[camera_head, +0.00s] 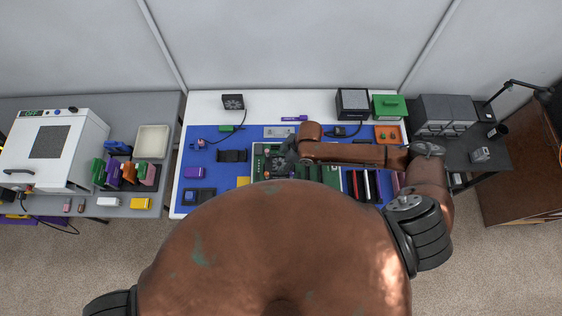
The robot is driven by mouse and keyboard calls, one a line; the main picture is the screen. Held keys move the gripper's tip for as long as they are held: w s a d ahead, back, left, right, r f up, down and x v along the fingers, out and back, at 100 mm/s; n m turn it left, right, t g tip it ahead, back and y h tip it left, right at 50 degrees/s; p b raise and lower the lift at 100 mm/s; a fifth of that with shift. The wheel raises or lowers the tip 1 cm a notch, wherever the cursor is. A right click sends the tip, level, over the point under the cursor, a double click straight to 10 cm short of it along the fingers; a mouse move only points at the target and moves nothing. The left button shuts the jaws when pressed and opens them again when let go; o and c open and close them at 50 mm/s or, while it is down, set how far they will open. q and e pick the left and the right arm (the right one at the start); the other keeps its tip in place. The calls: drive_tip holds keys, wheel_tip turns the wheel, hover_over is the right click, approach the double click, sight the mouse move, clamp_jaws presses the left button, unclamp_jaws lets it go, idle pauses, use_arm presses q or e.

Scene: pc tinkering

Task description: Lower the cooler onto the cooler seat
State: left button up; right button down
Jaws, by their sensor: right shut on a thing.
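A green circuit board (258,175) lies on the blue mat (226,175) in the middle of the table, partly hidden by my own body. My right arm reaches in from the right, and my right gripper (277,160) is over this board. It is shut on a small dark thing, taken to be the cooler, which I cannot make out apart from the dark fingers. The cooler seat is not distinct; the gripper hides that part of the board. Whether the cooler touches the board cannot be told. My left gripper is not in view.
Green memory sticks (323,171) stand just right of the gripper. A black fan box (233,102), a dark speaker-like box (352,104), a green box (389,107) and an orange tray (388,136) lie farther out. A white machine (50,150) is at left.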

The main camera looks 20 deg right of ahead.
drive_tip(key=shift+f+b, duration=0.45)
drive_tip(key=shift+f, duration=0.5)
drive_tip(key=c, duration=0.8)
unclamp_jaws()
drive_tip(key=p+v, duration=0.5)
drive_tip(key=v, duration=1.2)
